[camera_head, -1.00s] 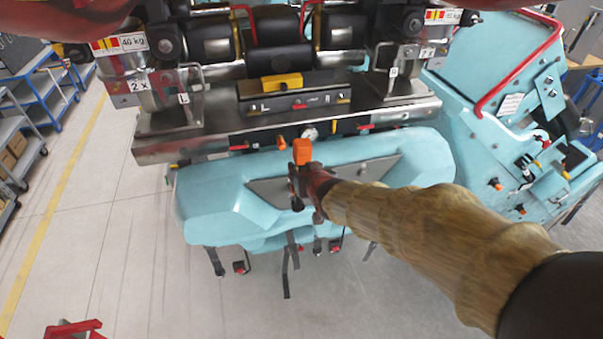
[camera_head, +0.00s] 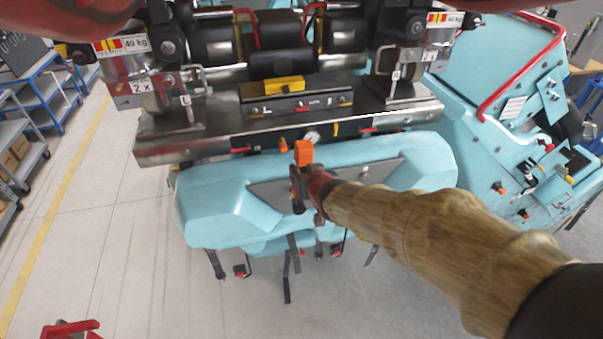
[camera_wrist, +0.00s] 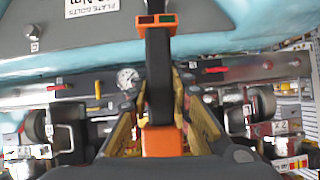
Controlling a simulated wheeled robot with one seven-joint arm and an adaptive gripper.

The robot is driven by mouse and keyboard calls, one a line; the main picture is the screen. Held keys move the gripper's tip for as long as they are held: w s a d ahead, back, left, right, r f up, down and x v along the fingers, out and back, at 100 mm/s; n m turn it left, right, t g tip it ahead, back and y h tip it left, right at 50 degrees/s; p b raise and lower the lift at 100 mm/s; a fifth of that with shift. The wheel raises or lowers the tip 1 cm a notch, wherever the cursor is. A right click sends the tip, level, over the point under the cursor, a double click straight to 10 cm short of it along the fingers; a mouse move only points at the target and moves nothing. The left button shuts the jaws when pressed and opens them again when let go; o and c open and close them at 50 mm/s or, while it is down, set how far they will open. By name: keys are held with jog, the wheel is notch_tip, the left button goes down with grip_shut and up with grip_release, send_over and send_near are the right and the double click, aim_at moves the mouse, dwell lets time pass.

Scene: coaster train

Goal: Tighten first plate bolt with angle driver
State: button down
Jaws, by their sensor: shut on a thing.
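My gripper (camera_head: 306,188) is shut on the angle driver, a black tool with an orange end (camera_head: 303,152). In the wrist view the driver's black shaft (camera_wrist: 158,75) runs up between my yellow gripper fingers (camera_wrist: 162,118), with orange parts at both ends. The grey plate (camera_head: 268,193) is set in the teal car body, partly hidden behind my gripper and arm. In the wrist view the plate (camera_wrist: 85,32) carries a "PLATE BOLTS" label and a bolt (camera_wrist: 33,31) at its left. The driver's far end overlaps the plate's right part in that view; I cannot tell whether it touches.
A steel beam (camera_head: 225,135) with a yellow-topped tool rail (camera_head: 284,84) and a round gauge (camera_head: 312,137) lies behind the plate. A teal seat unit (camera_head: 515,110) with red bars stands right. Blue racks (camera_head: 50,90) stand far left.

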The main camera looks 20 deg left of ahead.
jog(key=shift+w+a+r+b, duration=0.15)
jog(key=shift+w+a+b, duration=0.4)
jog(key=shift+w, duration=0.25)
jog(key=shift+w+a+r+b, duration=0.1)
jog(key=shift+w+a+b, duration=0.35)
jog(key=shift+w, duration=0.35)
dwell(2.7)
jog(key=shift+r+b, duration=0.1)
jog(key=shift+b, duration=0.35)
dwell(1.1)
jog(key=shift+s+d, duration=0.1)
jog(key=shift+s+d+b, duration=0.3)
jog(key=shift+s+d, duration=0.25)
jog(key=shift+s, duration=0.35)
jog(key=shift+s+d+b, duration=0.25)
jog(key=shift+s+d, duration=0.3)
jog(key=shift+s, duration=0.35)
jog(key=shift+a, duration=0.1)
